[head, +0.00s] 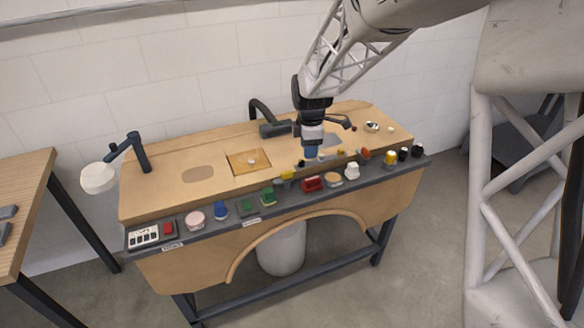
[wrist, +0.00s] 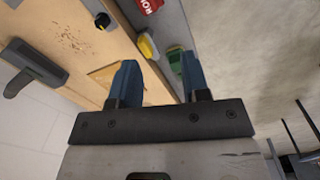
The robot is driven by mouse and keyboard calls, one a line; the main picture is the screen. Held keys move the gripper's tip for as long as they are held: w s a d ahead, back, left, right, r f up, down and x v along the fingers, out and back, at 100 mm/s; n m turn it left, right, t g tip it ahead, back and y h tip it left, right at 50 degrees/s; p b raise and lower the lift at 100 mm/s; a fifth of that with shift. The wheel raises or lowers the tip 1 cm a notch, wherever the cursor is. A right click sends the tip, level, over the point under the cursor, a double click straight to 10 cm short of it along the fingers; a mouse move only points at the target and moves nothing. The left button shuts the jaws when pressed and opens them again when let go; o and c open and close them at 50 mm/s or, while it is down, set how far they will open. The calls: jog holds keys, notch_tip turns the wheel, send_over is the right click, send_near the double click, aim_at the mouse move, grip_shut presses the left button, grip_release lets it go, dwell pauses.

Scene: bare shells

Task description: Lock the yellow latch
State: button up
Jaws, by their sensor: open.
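The yellow latch (head: 287,174) appears as a small yellow piece near the front edge of the workbench, between a green fixture and a red one. It also shows in the wrist view (wrist: 147,47), beyond the blue fingertips. My gripper (head: 311,152) points down over the bench, behind and slightly right of the latch in the head view. In the wrist view its two blue fingers (wrist: 158,80) are apart, with nothing held between them. The gap to the latch and its exact position are too small to tell.
A grey front strip carries a green fixture (head: 268,196), a red block (head: 312,183), a white one (head: 352,171) and a yellow-topped one (head: 390,158). A black faucet-like fixture (head: 275,129) stands behind my gripper. A lamp (head: 98,177) is at left. The bench's left top is mostly clear.

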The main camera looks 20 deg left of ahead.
aim_at(287, 172)
jog(key=a+f+n, duration=0.1)
jog(key=a, duration=0.1)
jog(key=a+f+n, duration=0.1)
jog(key=a+f, duration=0.1)
jog(key=a, duration=0.1)
jog(key=a+f+n, duration=0.1)
jog(key=a+f, duration=0.1)
jog(key=shift+w+a+f, duration=0.1)
jog(key=shift+w+a, duration=0.1)
jog(key=shift+w, duration=0.2)
jog(key=shift+f, duration=3.9)
grip_shut()
